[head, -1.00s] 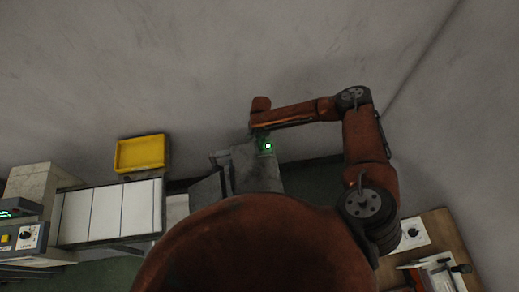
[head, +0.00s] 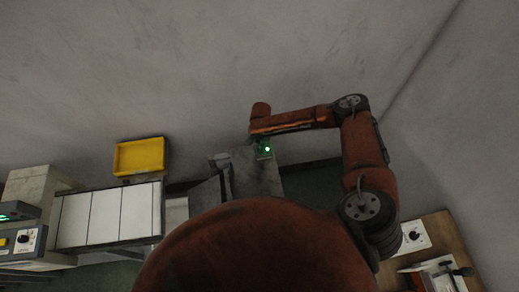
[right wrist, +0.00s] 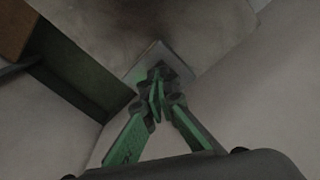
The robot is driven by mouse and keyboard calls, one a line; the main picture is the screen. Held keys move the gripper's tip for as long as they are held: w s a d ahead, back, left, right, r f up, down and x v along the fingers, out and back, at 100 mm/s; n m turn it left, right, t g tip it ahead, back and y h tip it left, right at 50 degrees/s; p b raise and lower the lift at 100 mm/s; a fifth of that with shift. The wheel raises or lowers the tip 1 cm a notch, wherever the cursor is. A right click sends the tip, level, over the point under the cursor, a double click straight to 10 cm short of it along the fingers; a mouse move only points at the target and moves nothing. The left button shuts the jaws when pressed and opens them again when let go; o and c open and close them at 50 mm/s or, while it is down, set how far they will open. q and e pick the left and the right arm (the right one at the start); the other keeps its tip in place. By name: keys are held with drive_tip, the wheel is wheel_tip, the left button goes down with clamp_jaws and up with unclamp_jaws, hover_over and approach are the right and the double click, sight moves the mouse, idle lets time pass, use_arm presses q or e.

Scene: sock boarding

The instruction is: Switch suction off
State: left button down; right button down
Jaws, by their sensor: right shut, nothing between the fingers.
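A small green light (head: 267,149) glows at the back right of a dark grey machine (head: 255,175). I cannot make out a switch handle beside it. My right gripper (head: 262,142) is close to the light, at the end of my right arm, and is mostly hidden in the head view. In the right wrist view my right gripper (right wrist: 157,80) is shut and empty, its green fingers meeting at the tips. The tips are over or against a small grey plate (right wrist: 150,57); contact cannot be told. My left gripper is not in view.
A yellow tray (head: 140,156) stands behind a row of white panels (head: 105,216) at the left. A control box with a black knob (head: 26,238) is at the far left. A bare wall is behind.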

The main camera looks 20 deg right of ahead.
drive_tip(key=shift+f+b, duration=0.5)
drive_tip(key=shift+f, duration=0.65)
idle(1.1)
drive_tip(key=shift+r, duration=0.1)
wheel_tip(320, 180, up, 7)
drive_tip(key=p, duration=0.8)
idle(0.4)
